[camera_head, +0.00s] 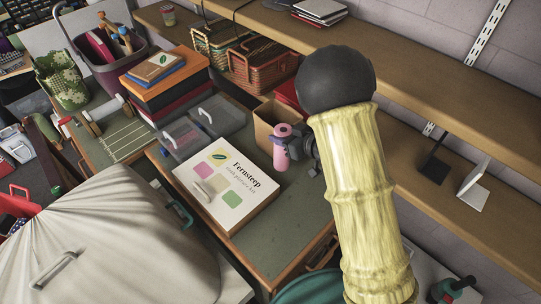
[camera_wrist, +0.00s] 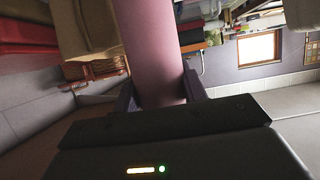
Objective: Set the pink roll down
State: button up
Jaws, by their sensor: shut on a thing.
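The pink roll (camera_head: 281,150) stands roughly upright over the green-topped table (camera_head: 290,212) in the head view, just beyond the white Fernsteep box. My gripper (camera_head: 304,148) comes in from its right side and is shut on it. In the wrist view the pink roll (camera_wrist: 155,48) rises between the two dark fingers of my gripper (camera_wrist: 160,92), one on each side. Its lower end is close to the tabletop in the head view; I cannot tell whether it touches.
The white Fernsteep box (camera_head: 240,205) lies in front of the roll. An open cardboard box (camera_head: 266,126) stands behind it, with grey cases (camera_head: 219,116) to the left. A wooden shelf (camera_head: 440,112) runs along the right. Bare tabletop lies right of the white box.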

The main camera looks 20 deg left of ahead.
jog(key=shift+f+p, duration=0.3)
jog(key=shift+f, duration=1.6)
jog(key=shift+f+p, duration=0.5)
jog(key=shift+f, duration=1.6)
jog(key=o, duration=1.3)
